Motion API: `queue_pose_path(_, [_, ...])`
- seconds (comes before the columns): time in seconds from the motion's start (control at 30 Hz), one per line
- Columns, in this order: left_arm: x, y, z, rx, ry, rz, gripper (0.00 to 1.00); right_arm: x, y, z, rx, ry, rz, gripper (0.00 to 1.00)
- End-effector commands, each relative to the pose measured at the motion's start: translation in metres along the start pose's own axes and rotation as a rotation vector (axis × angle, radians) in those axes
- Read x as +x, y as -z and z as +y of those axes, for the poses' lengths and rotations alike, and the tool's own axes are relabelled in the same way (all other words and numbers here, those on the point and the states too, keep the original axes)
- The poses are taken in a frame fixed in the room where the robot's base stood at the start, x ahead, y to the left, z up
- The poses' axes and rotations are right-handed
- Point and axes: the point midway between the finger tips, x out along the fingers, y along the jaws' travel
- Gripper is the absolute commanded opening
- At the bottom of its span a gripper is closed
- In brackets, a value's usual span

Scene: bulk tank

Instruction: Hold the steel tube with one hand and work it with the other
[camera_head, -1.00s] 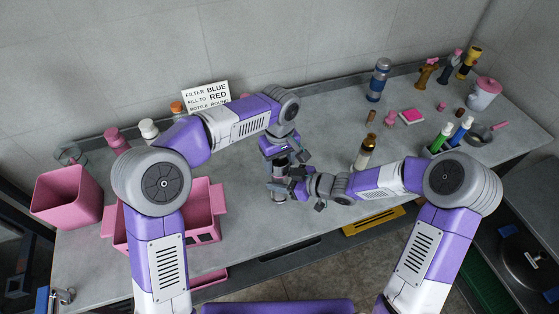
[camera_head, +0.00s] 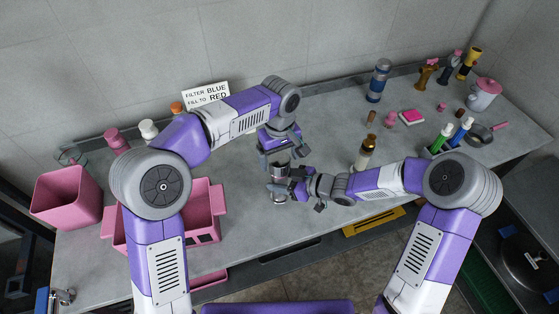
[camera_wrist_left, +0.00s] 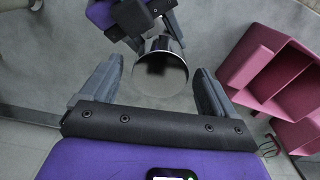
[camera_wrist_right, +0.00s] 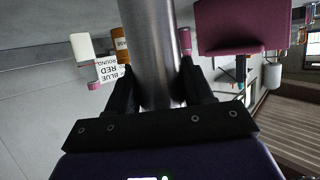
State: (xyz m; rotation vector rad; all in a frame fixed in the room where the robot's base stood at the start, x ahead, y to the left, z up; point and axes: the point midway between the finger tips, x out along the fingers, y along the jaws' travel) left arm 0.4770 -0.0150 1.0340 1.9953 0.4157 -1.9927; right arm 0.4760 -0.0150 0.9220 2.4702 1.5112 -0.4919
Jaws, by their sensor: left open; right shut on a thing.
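The steel tube (camera_head: 279,170) stands upright near the middle of the bench in the head view. My right gripper (camera_head: 283,188) is shut around it from the right, and the right wrist view shows the shiny tube (camera_wrist_right: 150,45) between its fingers. My left gripper (camera_head: 280,154) is open just above and behind the tube's upper end. In the left wrist view the dark round end of the tube (camera_wrist_left: 160,72) lies between the spread fingers, with a gap on each side. The tube's lower part is partly hidden by my right gripper.
A pink bin (camera_head: 68,198) and a pink open box (camera_head: 207,197) stand at left. A brown bottle (camera_head: 365,152) stands right of the tube. A blue-banded jar (camera_head: 379,80) and a sign (camera_head: 206,94) are at the back. The bench front is clear around the tube.

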Motion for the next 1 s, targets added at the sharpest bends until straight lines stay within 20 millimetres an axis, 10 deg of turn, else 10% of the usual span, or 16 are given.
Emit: queue_pose_path(1.0, [-0.056,0.0,0.0,-0.297,0.002,-0.002,0.83,0.0,0.001,0.0,-0.001,0.0,0.002,0.0])
